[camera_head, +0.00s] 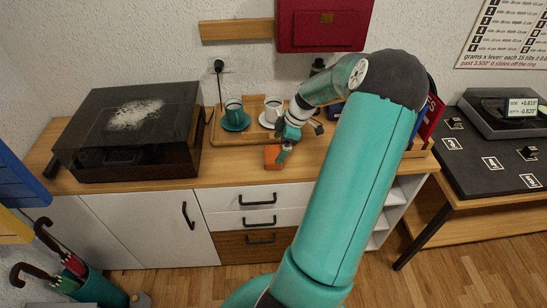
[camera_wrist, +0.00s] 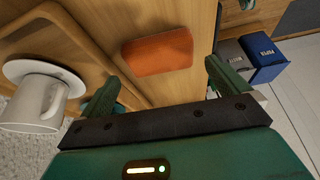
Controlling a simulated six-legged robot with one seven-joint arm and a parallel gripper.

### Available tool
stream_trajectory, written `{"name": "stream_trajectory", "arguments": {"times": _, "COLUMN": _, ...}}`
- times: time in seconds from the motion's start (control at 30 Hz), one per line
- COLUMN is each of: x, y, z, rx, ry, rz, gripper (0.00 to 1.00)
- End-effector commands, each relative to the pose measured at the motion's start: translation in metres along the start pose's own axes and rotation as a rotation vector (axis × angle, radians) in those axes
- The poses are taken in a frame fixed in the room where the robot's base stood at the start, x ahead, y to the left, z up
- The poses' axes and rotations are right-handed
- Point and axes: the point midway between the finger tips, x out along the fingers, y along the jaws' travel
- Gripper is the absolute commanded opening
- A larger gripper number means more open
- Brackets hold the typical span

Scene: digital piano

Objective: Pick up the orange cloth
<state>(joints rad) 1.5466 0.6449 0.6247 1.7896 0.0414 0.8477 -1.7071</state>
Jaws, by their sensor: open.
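The orange cloth (camera_wrist: 158,52) lies as a small folded rectangle on the wooden cabinet top, and in the wrist view it sits ahead of and between my fingers. In the head view the cloth (camera_head: 272,157) is near the front edge of the cabinet, just in front of the wooden tray.
A wooden tray (camera_head: 225,138) holds a teal cup (camera_head: 234,112) and a white cup (camera_head: 273,108) on saucers, close behind my gripper. A dark-lidded turntable (camera_head: 128,130) stands to the left. The cabinet's front edge is near the cloth. A blue box (camera_wrist: 262,55) shows in the wrist view.

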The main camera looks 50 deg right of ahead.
Motion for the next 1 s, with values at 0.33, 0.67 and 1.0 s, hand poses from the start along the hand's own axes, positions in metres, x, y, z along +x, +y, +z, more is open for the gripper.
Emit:
{"name": "stream_trajectory", "arguments": {"times": 0.33, "x": 0.041, "y": -0.001, "z": 0.001, "rx": 0.0, "ry": 0.0, "rz": -0.002, "gripper": 1.0}}
{"name": "stream_trajectory", "arguments": {"times": 0.67, "x": 0.041, "y": 0.0, "z": 0.001, "rx": 0.0, "ry": 0.0, "rz": -0.001, "gripper": 0.72}}
{"name": "stream_trajectory", "arguments": {"times": 1.0, "x": 0.04, "y": 0.0, "z": 0.0, "rx": 0.0, "ry": 0.0, "rz": 0.0, "gripper": 0.68}}
